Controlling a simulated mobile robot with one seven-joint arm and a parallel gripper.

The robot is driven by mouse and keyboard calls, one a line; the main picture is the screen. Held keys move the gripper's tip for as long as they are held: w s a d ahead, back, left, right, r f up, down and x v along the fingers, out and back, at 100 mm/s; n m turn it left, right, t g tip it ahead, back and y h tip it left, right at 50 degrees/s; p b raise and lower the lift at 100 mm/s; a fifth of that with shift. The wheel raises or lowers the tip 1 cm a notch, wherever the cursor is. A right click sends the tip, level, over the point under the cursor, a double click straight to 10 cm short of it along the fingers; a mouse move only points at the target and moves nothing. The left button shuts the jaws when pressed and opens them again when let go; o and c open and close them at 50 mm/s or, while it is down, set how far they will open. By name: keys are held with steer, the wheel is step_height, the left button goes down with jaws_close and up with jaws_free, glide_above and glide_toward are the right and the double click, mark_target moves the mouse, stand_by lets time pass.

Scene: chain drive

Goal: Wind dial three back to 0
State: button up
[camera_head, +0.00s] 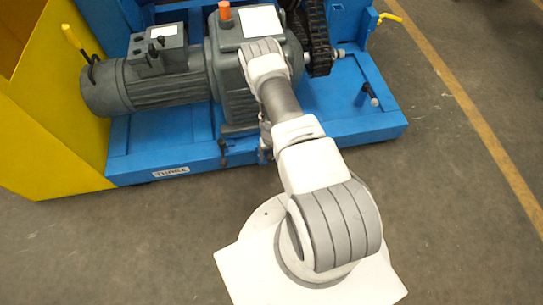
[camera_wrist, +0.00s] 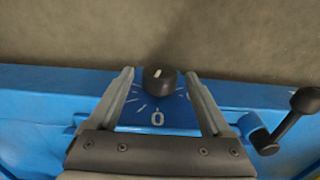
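A round black dial knob (camera_wrist: 158,80) with a short white pointer line stands on a blue plate (camera_wrist: 135,117) in the wrist view. White scale marks fan out around it, and a white "0" is printed just below it. The pointer line sits on the far side of the knob, tilted slightly right and away from the 0. My gripper (camera_wrist: 159,76) is open, with one finger on each side of the knob and a gap on both sides. In the head view my arm hides the gripper and the dial.
A black-knobbed lever (camera_wrist: 306,100) stands close to the right finger. In the head view, a grey motor and gearbox (camera_head: 165,75) and a black chain (camera_head: 318,38) sit on the blue base (camera_head: 370,125).

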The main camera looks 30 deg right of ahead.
jaws_close()
steer(key=shift+s+a+f+g+h, duration=0.1)
steer(key=shift+a+g+h, duration=0.1)
steer(key=shift+h, duration=0.35)
steer(key=shift+s+a+f+g+h, duration=0.1)
steer(key=shift+g+h, duration=0.1)
steer(key=shift+h, duration=0.35)
steer(key=shift+w+d+r+h, duration=0.1)
steer(key=shift+w+h, duration=0.05)
steer(key=shift+h, duration=0.25)
jaws_free()
steer(key=shift+w, duration=0.1)
steer(key=shift+r, duration=0.15)
steer(key=p+v, duration=0.6)
steer(key=v, duration=1.1)
steer(key=shift+r, duration=0.1)
